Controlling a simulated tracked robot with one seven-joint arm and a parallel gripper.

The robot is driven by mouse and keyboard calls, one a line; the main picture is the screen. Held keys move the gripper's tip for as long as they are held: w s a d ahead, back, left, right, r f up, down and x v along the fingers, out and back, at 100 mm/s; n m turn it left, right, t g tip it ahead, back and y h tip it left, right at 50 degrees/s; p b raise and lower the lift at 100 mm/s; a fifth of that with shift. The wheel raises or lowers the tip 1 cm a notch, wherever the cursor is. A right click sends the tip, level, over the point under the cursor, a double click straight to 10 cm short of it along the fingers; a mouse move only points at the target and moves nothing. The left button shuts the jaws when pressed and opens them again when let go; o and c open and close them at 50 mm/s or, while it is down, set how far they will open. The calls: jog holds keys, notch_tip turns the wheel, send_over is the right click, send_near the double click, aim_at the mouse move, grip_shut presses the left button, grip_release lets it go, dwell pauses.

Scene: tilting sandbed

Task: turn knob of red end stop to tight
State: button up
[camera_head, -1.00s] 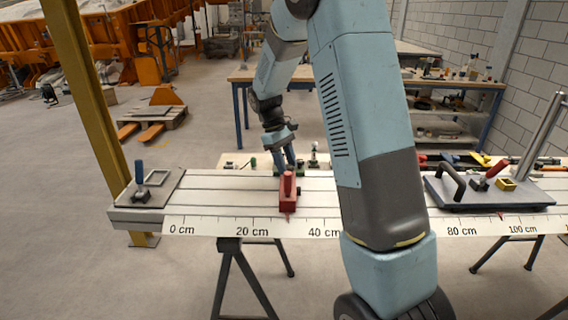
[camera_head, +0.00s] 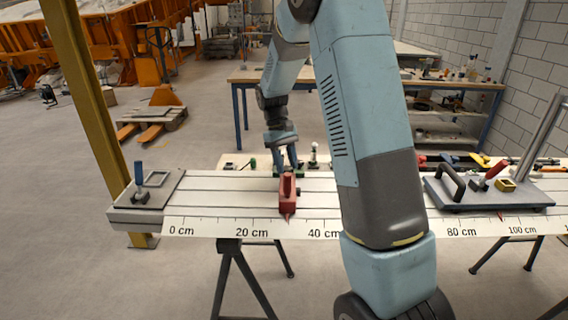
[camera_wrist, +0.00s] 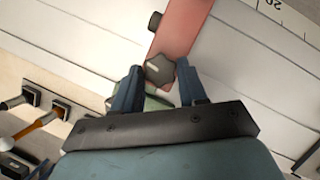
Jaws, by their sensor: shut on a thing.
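The red end stop (camera_head: 288,195) stands on the slotted rail bed (camera_head: 230,184), its pointer over the scale between 20 and 40 cm. It also shows in the wrist view (camera_wrist: 185,22). Its dark star-shaped knob (camera_wrist: 159,69) is at the end of the red block in the wrist view. My gripper (camera_wrist: 160,80) has its two blue fingers on either side of this knob and is shut on it. In the head view my gripper (camera_head: 286,160) comes down from behind onto the end stop, and the knob is hidden there.
A scale strip (camera_head: 200,229) runs along the bed's front edge. A blue-handled clamp (camera_head: 140,178) stands at the left end. A dark sled plate (camera_head: 480,193) with a handle stands at the right. Small tools lie behind the bed.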

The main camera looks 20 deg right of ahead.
jog(key=shift+d, duration=0.25)
jog(key=o, duration=0.9)
jog(key=shift+w, duration=0.1)
jog(key=shift+c, duration=0.2)
jog(key=shift+o, duration=1)
jog(key=shift+a, duration=0.1)
jog(key=v, duration=1.3)
jog(key=shift+w+r, duration=0.15)
jog(key=shift+r, duration=0.05)
